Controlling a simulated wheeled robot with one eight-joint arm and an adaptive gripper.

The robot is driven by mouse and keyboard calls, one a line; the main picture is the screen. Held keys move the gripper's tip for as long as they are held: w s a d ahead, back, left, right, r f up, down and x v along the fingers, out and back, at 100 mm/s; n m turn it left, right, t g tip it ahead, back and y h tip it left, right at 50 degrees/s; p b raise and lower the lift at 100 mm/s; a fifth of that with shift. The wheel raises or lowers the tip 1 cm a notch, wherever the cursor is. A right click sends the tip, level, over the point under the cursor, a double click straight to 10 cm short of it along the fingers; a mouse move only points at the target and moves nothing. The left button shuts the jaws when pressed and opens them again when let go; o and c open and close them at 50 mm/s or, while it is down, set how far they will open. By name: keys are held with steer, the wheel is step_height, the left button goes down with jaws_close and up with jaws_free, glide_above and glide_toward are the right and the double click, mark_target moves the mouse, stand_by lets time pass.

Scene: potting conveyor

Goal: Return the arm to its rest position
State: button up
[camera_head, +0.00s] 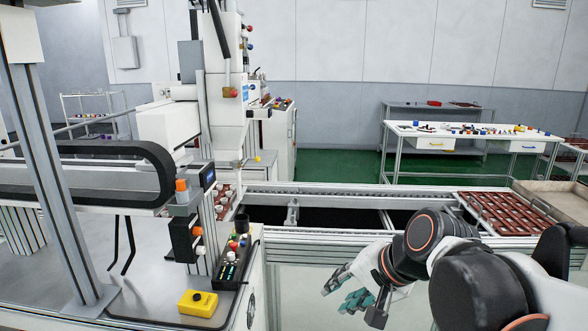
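My arm reaches in from the lower right, its black and white links folded in front of the conveyor's near side. My gripper (335,298) hangs at the end of the arm, over the pale area in front of the conveyor frame. It points to the left, with its grey and teal fingers apart and nothing visible between them. It looks clear of the conveyor (340,190) and of the control panel to its left.
A yellow button box (198,303) and a black control box (231,262) stand at the left. A brown tray (508,213) sits on the conveyor at right, beside a beige bin (560,203). A white table (415,128) stands behind.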

steer(key=s+d+f+n+t+h, duration=0.1)
steer(key=s+d+f+n+h, duration=0.2)
steer(key=s+d+n, duration=0.3)
steer(key=s+d+h, duration=0.1)
steer(key=s+d, duration=0.3)
steer(key=s, duration=0.1)
steer(key=shift+d+n+h, duration=0.25)
steer(key=shift+n+h, duration=0.05)
steer(key=shift+n, duration=0.1)
steer(key=shift+s, duration=0.1)
stand_by(0.9)
